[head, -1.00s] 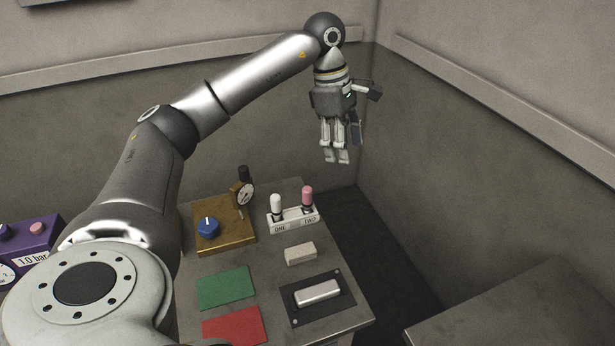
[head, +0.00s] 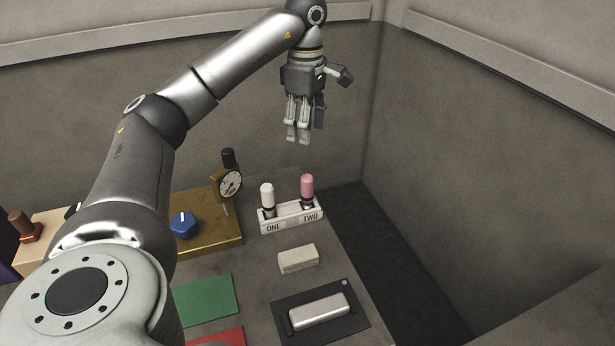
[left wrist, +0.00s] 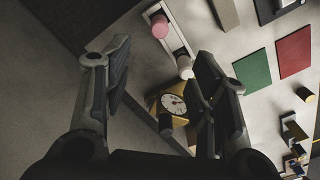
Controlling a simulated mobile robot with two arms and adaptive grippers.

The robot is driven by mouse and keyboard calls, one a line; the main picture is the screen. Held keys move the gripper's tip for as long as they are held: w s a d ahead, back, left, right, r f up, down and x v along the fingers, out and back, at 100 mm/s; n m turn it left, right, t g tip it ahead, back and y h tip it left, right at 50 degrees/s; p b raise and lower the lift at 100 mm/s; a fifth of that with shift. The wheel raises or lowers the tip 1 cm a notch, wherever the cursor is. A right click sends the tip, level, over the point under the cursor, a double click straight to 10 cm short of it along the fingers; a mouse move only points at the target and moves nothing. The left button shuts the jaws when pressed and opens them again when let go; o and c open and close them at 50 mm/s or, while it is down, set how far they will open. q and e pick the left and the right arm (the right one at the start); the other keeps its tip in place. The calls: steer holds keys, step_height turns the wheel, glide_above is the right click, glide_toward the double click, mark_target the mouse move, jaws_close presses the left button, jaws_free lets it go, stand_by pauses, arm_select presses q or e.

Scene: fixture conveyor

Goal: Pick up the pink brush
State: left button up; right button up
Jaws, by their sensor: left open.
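The pink brush (head: 307,188) stands upright in the right slot, marked TWO, of a white holder (head: 291,224). A white brush (head: 267,196) stands in the slot marked ONE. My left gripper (head: 300,138) hangs above and behind the holder, fingers pointing down, open and empty. In the left wrist view the pink brush (left wrist: 160,27) is near the top, beyond the gap between the open fingers (left wrist: 160,85). The gripper does not touch it. My right gripper is not in view.
A brass box (head: 220,243) with a blue knob (head: 184,224) and a gauge (head: 230,184) stands left of the holder. In front lie a pale block (head: 298,259), a silver bar (head: 319,310) on a dark plate, and a green mat (head: 207,299). Walls rise behind and to the right.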

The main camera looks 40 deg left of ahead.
arm_select(q)
steer(key=b, duration=0.4)
glide_above(307, 176)
step_height(307, 176, down, 6)
steer(key=shift+s+r, duration=0.1)
steer(key=shift+f+b, duration=0.4)
steer(key=shift+f, duration=0.05)
step_height(307, 176, down, 4)
steer(key=shift+f+b, duration=0.15)
steer(key=shift+b, duration=0.3)
steer(key=shift+f+p, duration=0.35)
steer(key=shift+f, duration=2.8)
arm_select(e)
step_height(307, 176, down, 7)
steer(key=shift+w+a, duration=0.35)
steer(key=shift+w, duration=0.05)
arm_select(q)
steer(key=shift+c, duration=0.2)
jaws_close()
